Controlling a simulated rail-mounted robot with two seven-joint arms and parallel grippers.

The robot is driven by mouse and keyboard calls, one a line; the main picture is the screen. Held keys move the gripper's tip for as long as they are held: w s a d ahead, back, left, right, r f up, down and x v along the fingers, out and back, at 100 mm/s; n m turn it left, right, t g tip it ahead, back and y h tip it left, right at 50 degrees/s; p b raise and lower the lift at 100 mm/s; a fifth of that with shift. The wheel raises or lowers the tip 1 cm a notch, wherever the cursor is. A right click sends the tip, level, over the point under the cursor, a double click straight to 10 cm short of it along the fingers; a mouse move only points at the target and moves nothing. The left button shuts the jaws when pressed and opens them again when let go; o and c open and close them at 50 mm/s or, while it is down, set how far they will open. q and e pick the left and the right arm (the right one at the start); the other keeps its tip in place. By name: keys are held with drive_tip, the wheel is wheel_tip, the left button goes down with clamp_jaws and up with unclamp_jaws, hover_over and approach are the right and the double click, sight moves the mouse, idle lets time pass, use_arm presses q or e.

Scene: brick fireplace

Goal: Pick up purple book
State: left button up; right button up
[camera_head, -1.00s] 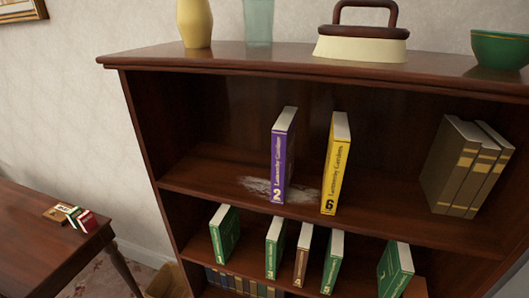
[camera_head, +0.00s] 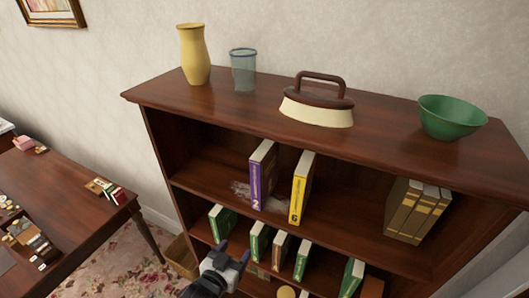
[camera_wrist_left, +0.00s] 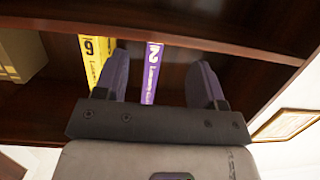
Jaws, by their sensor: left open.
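The purple book (camera_head: 263,175), marked 2, stands upright on the upper shelf of the bookcase, just left of the yellow book (camera_head: 302,188). My left gripper (camera_head: 232,254) is open and empty, lower and nearer than the purple book, in front of the lower shelf. In the left wrist view the purple book (camera_wrist_left: 152,72) shows beyond and between the two open fingers (camera_wrist_left: 163,80), nearer the left finger. The yellow book (camera_wrist_left: 94,58) is left of that finger, partly hidden by it. My right gripper is out of view.
Brown books (camera_head: 411,213) stand at the right of the upper shelf. Green books (camera_head: 223,222) stand on the lower shelf near my gripper. A vase (camera_head: 193,54), glass (camera_head: 243,72), iron (camera_head: 318,107) and green bowl (camera_head: 449,117) are on top. A table (camera_head: 75,205) is left.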

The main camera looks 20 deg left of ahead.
sight(256, 192)
use_arm(q)
drive_tip(key=w+r+t+p, duration=0.1)
drive_tip(key=w+r, duration=0.2)
drive_tip(key=w, duration=0.1)
drive_tip(key=w+r+p, duration=0.1)
drive_tip(key=w+r, duration=0.2)
drive_tip(key=w, duration=0.1)
drive_tip(key=w+r+t+p, duration=0.1)
drive_tip(key=w+r, duration=0.2)
drive_tip(key=w, duration=0.1)
drive_tip(key=shift+d+r+t+h, duration=0.15)
drive_tip(key=shift+d+t+h, duration=0.15)
drive_tip(key=shift+d, duration=0.1)
drive_tip(key=shift+w, duration=0.6)
drive_tip(key=w, duration=0.1)
drive_tip(key=w+p, duration=0.1)
drive_tip(key=w, duration=0.1)
drive_tip(key=shift+w+d+r, duration=0.1)
drive_tip(key=shift+w+d, duration=0.1)
drive_tip(key=shift+w, duration=0.85)
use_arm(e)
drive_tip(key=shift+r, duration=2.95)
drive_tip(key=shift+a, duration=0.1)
use_arm(q)
clamp_jaws()
